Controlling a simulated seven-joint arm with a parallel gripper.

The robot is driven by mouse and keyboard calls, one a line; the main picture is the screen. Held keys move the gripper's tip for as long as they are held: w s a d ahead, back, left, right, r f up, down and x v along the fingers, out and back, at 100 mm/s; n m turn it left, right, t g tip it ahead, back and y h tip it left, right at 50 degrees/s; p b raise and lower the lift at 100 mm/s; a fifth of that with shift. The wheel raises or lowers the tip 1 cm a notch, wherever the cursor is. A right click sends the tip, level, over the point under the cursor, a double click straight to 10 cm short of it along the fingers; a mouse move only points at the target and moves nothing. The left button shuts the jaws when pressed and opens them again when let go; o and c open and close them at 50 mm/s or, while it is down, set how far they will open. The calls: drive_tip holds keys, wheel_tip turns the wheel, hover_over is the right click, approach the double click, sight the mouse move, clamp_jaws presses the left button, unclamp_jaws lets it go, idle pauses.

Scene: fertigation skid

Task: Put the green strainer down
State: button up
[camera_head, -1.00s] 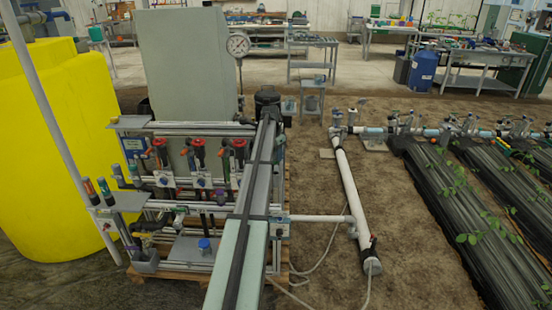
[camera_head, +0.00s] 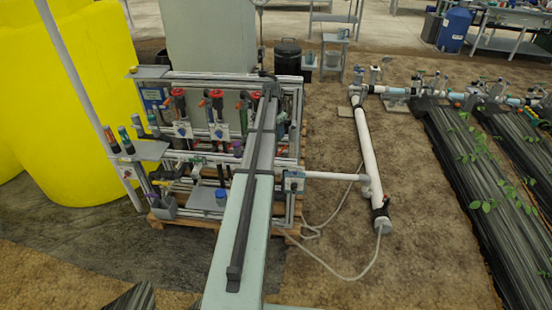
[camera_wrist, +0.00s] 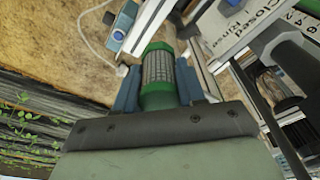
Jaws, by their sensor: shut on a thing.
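The green strainer (camera_wrist: 159,75), a cylinder with green ends and a grey mesh middle, is between the two blue fingers of my gripper (camera_wrist: 158,88) in the wrist view. My gripper is shut on it. The strainer's far end points toward a grey rail and pipe parts. I cannot tell whether it touches them. In the head view my pale arm reaches over the skid (camera_head: 215,78), and I cannot make out the strainer or fingers there.
In the wrist view, a white sign (camera_wrist: 228,22) reading "Closed" and "Rinse" is at upper right. In the head view, red-handled valves (camera_head: 217,94) stand left of my arm. A white pipe (camera_head: 367,150) lies to the right, with bare soil (camera_head: 430,220) beyond. A yellow tank (camera_head: 80,110) stands left.

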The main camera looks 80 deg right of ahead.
drive_tip(key=f, duration=0.4)
drive_tip(key=a+f, duration=0.1)
drive_tip(key=f, duration=0.1)
drive_tip(key=shift+w+f, duration=0.25)
drive_tip(key=shift+f, duration=2.05)
drive_tip(key=o, duration=1.2)
drive_tip(key=shift+f, duration=0.1)
drive_tip(key=shift+c, duration=0.2)
wheel_tip(320, 180, up, 12)
drive_tip(key=w+a, duration=0.1)
drive_tip(key=shift+w+a, duration=0.15)
